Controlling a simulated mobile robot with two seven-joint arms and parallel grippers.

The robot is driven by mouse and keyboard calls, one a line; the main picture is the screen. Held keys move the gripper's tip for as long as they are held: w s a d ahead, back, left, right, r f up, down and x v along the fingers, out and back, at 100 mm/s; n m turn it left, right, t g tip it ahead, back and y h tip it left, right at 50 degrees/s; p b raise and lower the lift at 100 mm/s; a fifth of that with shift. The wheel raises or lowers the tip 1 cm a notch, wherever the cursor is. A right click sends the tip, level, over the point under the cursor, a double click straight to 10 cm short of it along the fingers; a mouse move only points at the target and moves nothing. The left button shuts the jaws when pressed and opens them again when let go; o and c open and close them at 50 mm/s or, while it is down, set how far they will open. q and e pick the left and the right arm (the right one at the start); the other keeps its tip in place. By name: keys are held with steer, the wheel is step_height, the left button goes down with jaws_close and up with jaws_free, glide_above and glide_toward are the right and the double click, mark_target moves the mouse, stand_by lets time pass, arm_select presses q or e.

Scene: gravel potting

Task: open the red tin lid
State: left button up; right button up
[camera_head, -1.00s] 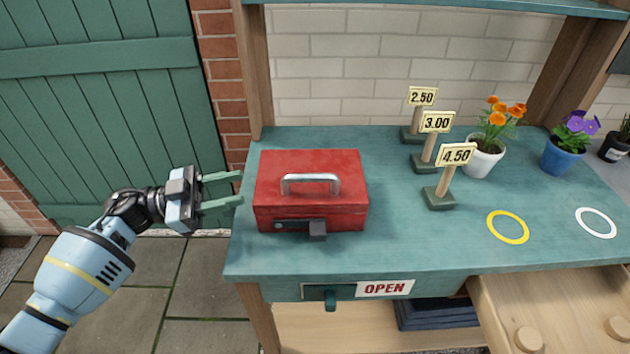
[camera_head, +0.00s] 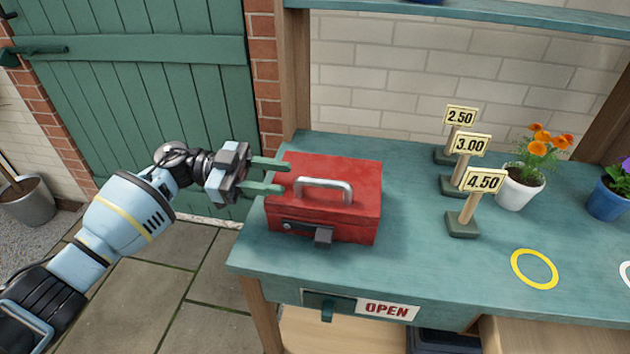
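The red tin (camera_head: 345,219) stands on the green bench top, with its lid (camera_head: 358,176) closed. The lid has a silver handle (camera_head: 323,183) on top, and a dark latch (camera_head: 322,236) sits on the tin's front. My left gripper (camera_head: 284,176) is open at the tin's left side. Its two green fingers are apart, with the tips at the tin's left edge in the picture; whether they touch it I cannot tell. Nothing shows between the fingers. My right gripper is not in view.
Price signs (camera_head: 463,206) stand to the right of the tin, with a white pot of orange flowers (camera_head: 520,189) beyond them. A yellow ring (camera_head: 534,269) marks the bench top (camera_head: 430,270). The bench between tin and signs is clear.

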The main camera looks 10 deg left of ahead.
mark_target(313, 179)
arm_select(q)
steer(key=d+p, duration=0.1)
steer(key=d, duration=0.6)
steer(key=shift+d, duration=0.3)
jaws_close()
